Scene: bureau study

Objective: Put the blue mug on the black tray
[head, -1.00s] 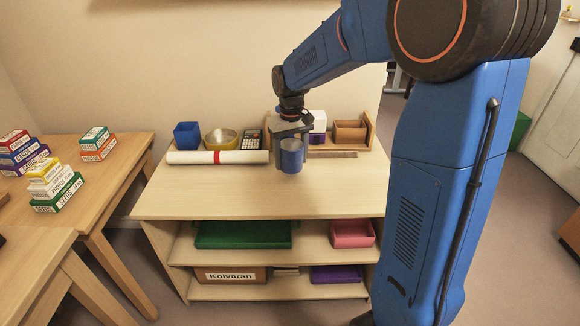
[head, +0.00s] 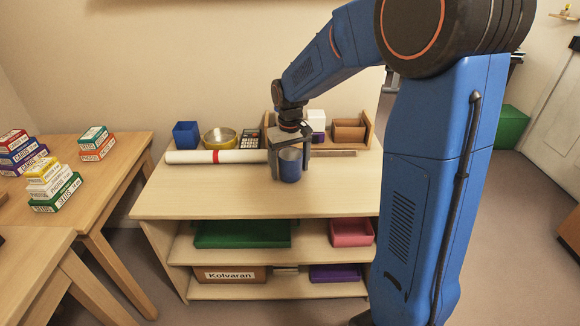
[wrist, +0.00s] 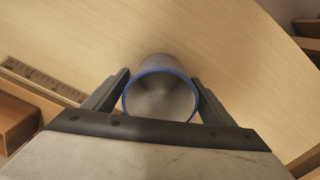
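The blue mug (head: 290,168) is at the front of my gripper (head: 291,172), over the light wood top of the shelf unit (head: 240,203). In the wrist view the mug (wrist: 160,93) shows a blue rim and a grey inside, with one finger of my gripper (wrist: 163,100) close against each side. The gripper is shut on it. I cannot tell whether the mug's base touches the wood or hangs just above it. I see no black tray in either view.
Behind the mug are a white roll with a red band (head: 217,157), a blue box (head: 186,134), a brass bowl (head: 220,138), a calculator (head: 250,138) and a wooden organiser (head: 349,131). A ruler (wrist: 42,80) lies nearby. The front of the top is clear.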

